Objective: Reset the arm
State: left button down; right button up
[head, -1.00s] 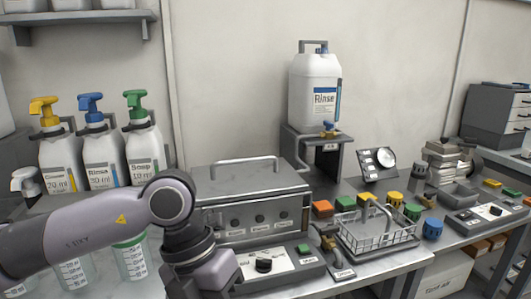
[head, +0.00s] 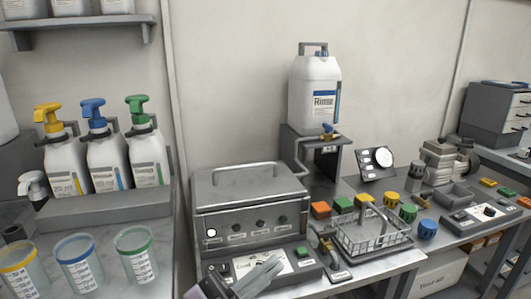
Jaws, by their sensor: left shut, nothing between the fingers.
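My left gripper (head: 274,264) shows at the bottom centre of the head view, with its fingers pointing up and to the right. It is shut and empty. It is in front of the control panel (head: 304,264) of the grey metal box (head: 250,190) and covers part of that panel. I cannot tell whether it touches the panel. Most of my left arm is below the picture's edge. My right gripper is not in view.
Pump bottles (head: 106,160) stand in a rack at the left, behind several measuring cups (head: 80,262). A rinse jug (head: 315,95) sits on a stand. A wire basket (head: 372,235) and coloured caps (head: 428,229) are to the right. Free room is above the benches.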

pick_arm(q)
jog(key=w+a+f+n+t+y+p, duration=0.2)
jog(key=a+f+n+t+y, duration=0.4)
jog(key=a+f+n+y, duration=0.6)
jog(key=s+a+f+n+g+y, duration=0.3)
jog(key=s+f, duration=0.3)
jog(key=f, duration=0.3)
jog(key=s+a+f+n+g+y+p, duration=0.1)
jog(key=s+a+f+n+g+y, duration=0.2)
jog(key=s+f, duration=0.4)
notch_tip(320, 180, down, 3)
jog(key=shift+s+a+r+n+y, duration=0.15)
jog(key=shift+a+n+y, duration=0.15)
jog(key=shift+a+y, duration=0.65)
jog(key=shift+a, duration=0.1)
